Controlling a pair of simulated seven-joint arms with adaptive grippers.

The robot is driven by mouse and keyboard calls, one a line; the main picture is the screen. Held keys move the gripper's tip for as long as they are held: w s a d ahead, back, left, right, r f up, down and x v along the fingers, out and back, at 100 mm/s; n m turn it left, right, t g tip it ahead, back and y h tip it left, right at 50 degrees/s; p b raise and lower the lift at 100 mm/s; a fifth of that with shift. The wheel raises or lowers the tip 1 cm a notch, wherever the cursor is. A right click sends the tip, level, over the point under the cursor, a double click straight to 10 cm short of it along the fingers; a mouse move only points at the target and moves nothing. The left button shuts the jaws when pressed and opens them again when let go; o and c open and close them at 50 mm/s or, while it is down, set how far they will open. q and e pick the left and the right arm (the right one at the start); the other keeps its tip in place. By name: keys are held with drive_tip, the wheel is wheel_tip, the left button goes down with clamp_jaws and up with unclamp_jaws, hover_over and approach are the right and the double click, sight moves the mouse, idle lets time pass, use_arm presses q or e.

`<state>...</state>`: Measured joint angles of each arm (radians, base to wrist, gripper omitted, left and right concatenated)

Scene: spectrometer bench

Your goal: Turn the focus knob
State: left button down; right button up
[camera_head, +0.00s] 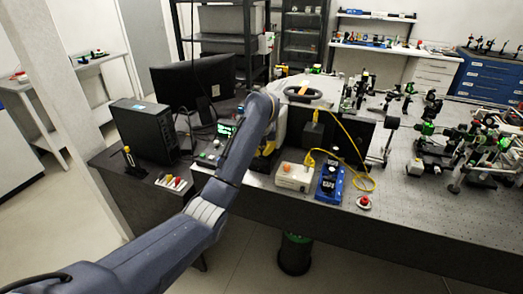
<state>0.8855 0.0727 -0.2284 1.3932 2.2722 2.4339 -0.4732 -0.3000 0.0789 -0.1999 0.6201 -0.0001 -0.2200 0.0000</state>
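My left arm comes in from the lower left and reaches up over the bench. My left gripper (268,146) is at its far end, beside a pale instrument with a dark handle (304,91). It is small and partly covered by my own arm, so its fingers cannot be made out. No knob can be clearly identified as the focus knob. A blue box with black dials (329,184) and a pale box with an orange knob (295,178) stand at the bench's front, right of my arm. My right gripper is not in view.
A yellow cable (350,138) loops beside the blue box. A red button (364,202) sits near the front edge. Several optical mounts (470,150) crowd the right side. A black computer (144,130) and monitor (196,82) stand left. The front right bench surface (430,215) is clear.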

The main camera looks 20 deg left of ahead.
use_arm(q)
drive_tip(key=n, duration=0.2)
drive_tip(key=shift+d+n+g+y, duration=0.15)
drive_tip(key=shift+n+g+y, duration=0.15)
drive_tip(key=shift+y, duration=0.1)
drive_tip(key=shift+f+n+y, duration=0.15)
drive_tip(key=shift+n+y, duration=0.15)
drive_tip(key=shift+n, duration=0.8)
drive_tip(key=c, duration=1.3)
unclamp_jaws()
drive_tip(key=shift+a+m, duration=0.2)
drive_tip(key=shift+m, duration=0.1)
